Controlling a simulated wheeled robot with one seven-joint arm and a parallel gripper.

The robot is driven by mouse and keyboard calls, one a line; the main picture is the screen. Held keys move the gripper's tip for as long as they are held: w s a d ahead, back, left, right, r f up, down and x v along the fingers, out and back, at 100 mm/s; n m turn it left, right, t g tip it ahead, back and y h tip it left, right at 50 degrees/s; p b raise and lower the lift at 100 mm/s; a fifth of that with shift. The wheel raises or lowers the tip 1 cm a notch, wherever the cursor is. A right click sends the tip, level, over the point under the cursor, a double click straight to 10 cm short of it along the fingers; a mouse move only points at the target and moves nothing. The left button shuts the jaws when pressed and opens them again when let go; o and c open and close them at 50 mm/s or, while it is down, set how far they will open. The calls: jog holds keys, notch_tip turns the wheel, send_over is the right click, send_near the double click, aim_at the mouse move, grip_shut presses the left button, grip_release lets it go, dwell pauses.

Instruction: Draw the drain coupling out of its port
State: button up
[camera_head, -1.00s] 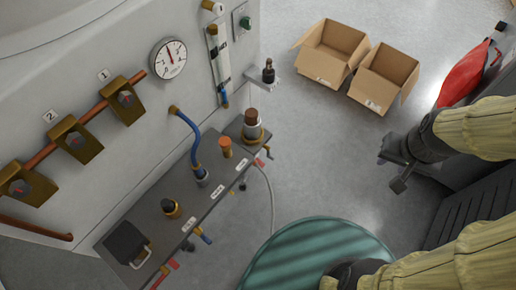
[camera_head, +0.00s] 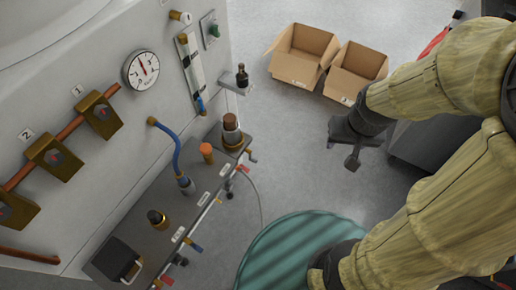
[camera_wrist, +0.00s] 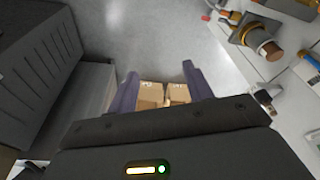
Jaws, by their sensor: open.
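The brown-topped cylinder also shows at upper right in the wrist view (camera_wrist: 268,46). My gripper (camera_head: 346,150) is over the floor, right of the bench and apart from every fitting. In the wrist view its fingers (camera_wrist: 160,72) are spread and empty.
Two open cardboard boxes (camera_head: 303,55) stand on the floor at the back. A black bottle (camera_head: 242,76) sits on a small wall shelf. A round green object (camera_head: 290,250) lies in front of the bench. Floor between bench and gripper is clear.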

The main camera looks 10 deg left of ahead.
aim_at(240, 168)
jog(key=w+a+f+n+g+y+b, duration=0.1)
jog(key=w+a+f+n+y+b, duration=0.1)
jog(key=w+a+f+n+b, duration=0.2)
jog(key=w+a+f+n+g+y+b, duration=0.2)
jog(key=w+a+f+n+b, duration=0.2)
jog(key=w+a+f+b, duration=0.6)
jog(key=w+a+f+n+g+y+b, duration=0.1)
jog(key=w+a+f+n+b, duration=0.3)
jog(key=f+b, duration=1.3)
jog(key=w+a+f, duration=0.2)
jog(key=a+f, duration=0.1)
jog(key=f, duration=0.3)
jog(key=w+a+f, duration=0.2)
jog(key=f, duration=0.4)
jog(key=shift+a+f+n+y+b, duration=0.25)
jog(key=shift+a+n+y+b, duration=0.05)
jog(key=shift+a+y+b, duration=0.1)
jog(key=b+x, duration=0.1)
jog(key=x, duration=0.4)
jog(key=b+x, duration=0.2)
jog(key=x, duration=0.4)
jog(key=b+x, duration=0.1)
jog(key=x, duration=0.5)
jog(key=shift+s+f+b, duration=0.25)
jog(key=shift+s+b, duration=0.1)
